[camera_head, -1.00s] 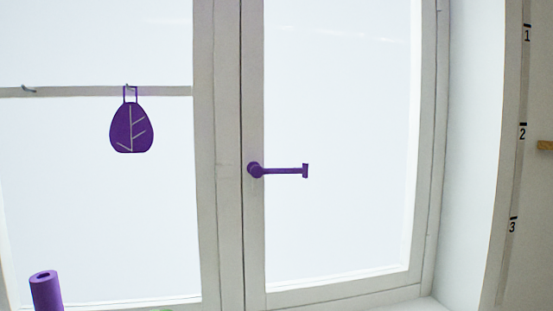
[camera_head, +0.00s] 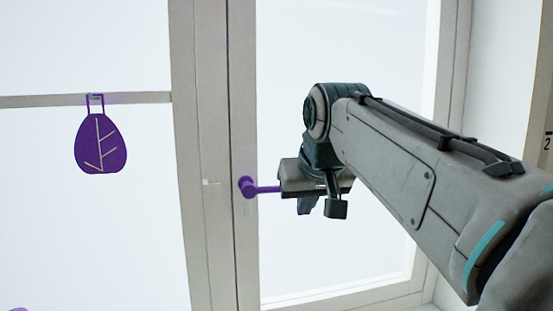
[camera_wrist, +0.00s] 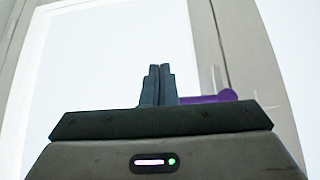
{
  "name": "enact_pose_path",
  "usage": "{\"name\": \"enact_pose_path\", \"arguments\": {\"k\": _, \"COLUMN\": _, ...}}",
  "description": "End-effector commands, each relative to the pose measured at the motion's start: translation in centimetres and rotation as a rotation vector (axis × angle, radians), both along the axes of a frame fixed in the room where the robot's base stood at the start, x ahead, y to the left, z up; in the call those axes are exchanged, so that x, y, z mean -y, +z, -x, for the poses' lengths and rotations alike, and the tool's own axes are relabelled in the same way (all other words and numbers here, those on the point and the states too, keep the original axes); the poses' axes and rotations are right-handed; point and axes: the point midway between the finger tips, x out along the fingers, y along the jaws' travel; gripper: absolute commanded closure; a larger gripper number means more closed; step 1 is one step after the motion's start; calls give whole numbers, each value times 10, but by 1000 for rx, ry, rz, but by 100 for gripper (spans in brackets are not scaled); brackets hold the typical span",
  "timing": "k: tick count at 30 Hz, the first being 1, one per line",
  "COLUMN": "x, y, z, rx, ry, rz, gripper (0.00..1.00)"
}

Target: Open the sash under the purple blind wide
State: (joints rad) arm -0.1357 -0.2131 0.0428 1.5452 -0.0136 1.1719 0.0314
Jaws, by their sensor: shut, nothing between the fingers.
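The right-hand sash (camera_head: 243,120) has a pale frame and bright glass and looks shut. No blind shows in these views. A purple lever handle (camera_head: 262,190) sticks out level to the right from the sash's left stile; its free end is hidden behind my gripper. My gripper (camera_head: 318,208) is at the handle's outer part, its fingers partly hidden. In the wrist view the fingers (camera_wrist: 159,68) are together and empty, and the purple handle (camera_wrist: 212,97) lies just right of them, partly behind the gripper body. I cannot tell whether they touch.
A purple leaf-shaped item (camera_head: 101,146) hangs from a hook on a grey rail (camera_head: 40,101) across the left pane. The window reveal (camera_head: 497,75) stands at the right, beyond my arm. A pink-purple thing (camera_head: 18,309) barely shows at the lower left.

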Motion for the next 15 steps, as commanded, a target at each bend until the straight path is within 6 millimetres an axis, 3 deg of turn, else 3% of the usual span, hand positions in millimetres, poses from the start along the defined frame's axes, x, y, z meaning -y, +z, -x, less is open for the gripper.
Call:
{"name": "enact_pose_path", "arguments": {"k": 1, "x": -7, "y": 31, "z": -6, "rx": 28, "ry": 14, "rz": -6, "gripper": 100}}
{"name": "enact_pose_path", "arguments": {"k": 6, "x": -20, "y": 82, "z": -13, "rx": 85, "ry": 41, "rz": -17, "gripper": 100}}
{"name": "enact_pose_path", "arguments": {"k": 10, "x": -24, "y": 98, "z": -15, "rx": 106, "ry": 49, "rz": -22, "gripper": 100}}
{"name": "enact_pose_path", "arguments": {"k": 15, "x": -27, "y": 88, "z": -25, "rx": 107, "ry": 50, "rz": -23, "gripper": 100}}
